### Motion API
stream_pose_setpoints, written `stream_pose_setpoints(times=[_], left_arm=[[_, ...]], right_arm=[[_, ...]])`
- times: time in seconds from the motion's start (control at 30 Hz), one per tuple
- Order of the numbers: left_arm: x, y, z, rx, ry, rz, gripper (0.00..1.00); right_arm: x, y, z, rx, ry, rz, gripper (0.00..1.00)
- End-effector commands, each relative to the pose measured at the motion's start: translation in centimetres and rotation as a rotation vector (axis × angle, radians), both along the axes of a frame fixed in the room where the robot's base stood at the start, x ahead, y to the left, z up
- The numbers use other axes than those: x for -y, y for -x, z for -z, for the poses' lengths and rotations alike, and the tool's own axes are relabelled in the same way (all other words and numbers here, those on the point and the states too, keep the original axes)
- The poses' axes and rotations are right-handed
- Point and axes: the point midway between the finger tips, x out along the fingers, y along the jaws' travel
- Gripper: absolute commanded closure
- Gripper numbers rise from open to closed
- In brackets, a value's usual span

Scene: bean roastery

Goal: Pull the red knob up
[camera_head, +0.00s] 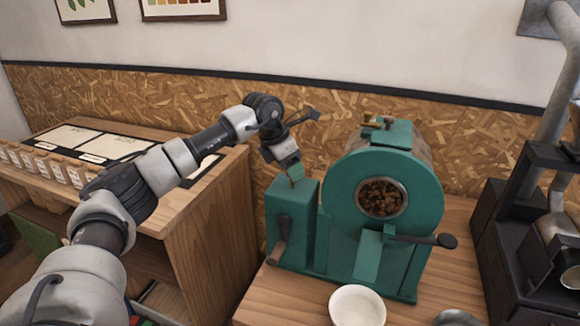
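A green bean roaster (340,235) stands on the wooden table, with a round window full of brown beans (381,198). My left arm reaches in from the left, and my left gripper (294,172) points down just above the roaster's square left housing (291,212). A small green part shows at its fingertips. I cannot tell whether the fingers are apart or closed on something. No red knob shows clearly; it may be hidden by the gripper. A small reddish and brass fitting (377,121) sits on top of the drum. My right gripper is out of view.
A black-handled lever (436,241) sticks out at the roaster's front right. A white bowl (357,306) stands in front of it. A dark machine (515,240) is at the right. A wooden cabinet (210,240) with packets on top is at the left.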

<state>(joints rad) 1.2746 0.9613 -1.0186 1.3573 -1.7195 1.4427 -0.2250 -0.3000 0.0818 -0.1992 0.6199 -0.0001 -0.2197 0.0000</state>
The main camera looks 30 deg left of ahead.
Motion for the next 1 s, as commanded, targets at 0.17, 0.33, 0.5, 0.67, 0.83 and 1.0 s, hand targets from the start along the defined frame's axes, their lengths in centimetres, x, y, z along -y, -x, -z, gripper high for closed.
stream_pose_setpoints(times=[0.17,0.33,0.5,0.67,0.83,1.0], left_arm=[[0.0,0.0,0.1,-0.002,0.000,0.000,0.41],[-0.3,0.4,-1.1,0.001,0.001,0.000,0.41],[-0.9,1.5,-4.1,0.003,-0.001,-0.001,0.41],[-1.6,2.6,-7.0,0.002,0.001,-0.001,0.41],[-2.0,3.3,-9.2,0.000,0.000,-0.001,0.41],[-2.2,3.6,-9.9,-0.002,-0.001,0.000,0.41]], right_arm=[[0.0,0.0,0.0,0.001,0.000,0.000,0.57],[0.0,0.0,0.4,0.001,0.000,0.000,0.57],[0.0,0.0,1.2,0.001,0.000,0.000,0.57],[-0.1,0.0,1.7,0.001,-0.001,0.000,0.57],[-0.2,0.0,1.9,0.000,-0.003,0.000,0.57],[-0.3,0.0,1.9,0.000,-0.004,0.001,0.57]])
